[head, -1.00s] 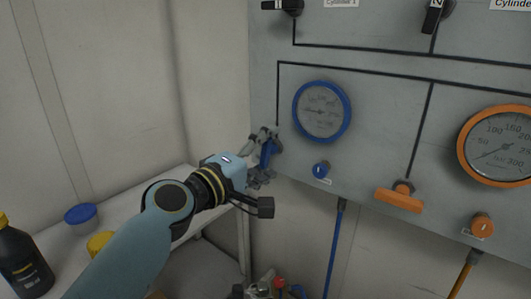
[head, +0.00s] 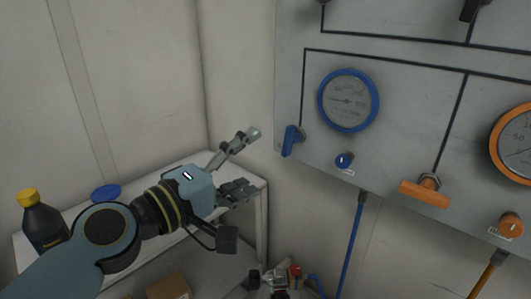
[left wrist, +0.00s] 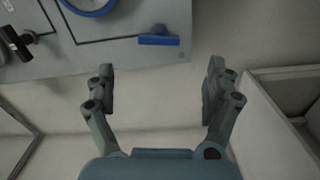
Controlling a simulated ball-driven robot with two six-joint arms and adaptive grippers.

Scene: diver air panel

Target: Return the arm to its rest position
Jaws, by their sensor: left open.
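My left arm comes in from the left in the head view. Its gripper (head: 247,161) is open and empty, with its fingers spread, to the left of the panel and in front of the pale wall. In the left wrist view the two fingers (left wrist: 160,78) stand wide apart with nothing between them. The blue lever handle (head: 292,140) on the panel's left edge is clear of the fingers. It also shows in the left wrist view (left wrist: 159,40), ahead of the gripper and apart from it. My right gripper is not seen.
The grey panel (head: 395,130) carries a blue-rimmed gauge (head: 348,101), a blue knob (head: 344,160) and an orange handle (head: 425,192). A white table (head: 252,187) with a black bottle (head: 43,224) lies by my left arm. Metal fittings (head: 279,280) show low down.

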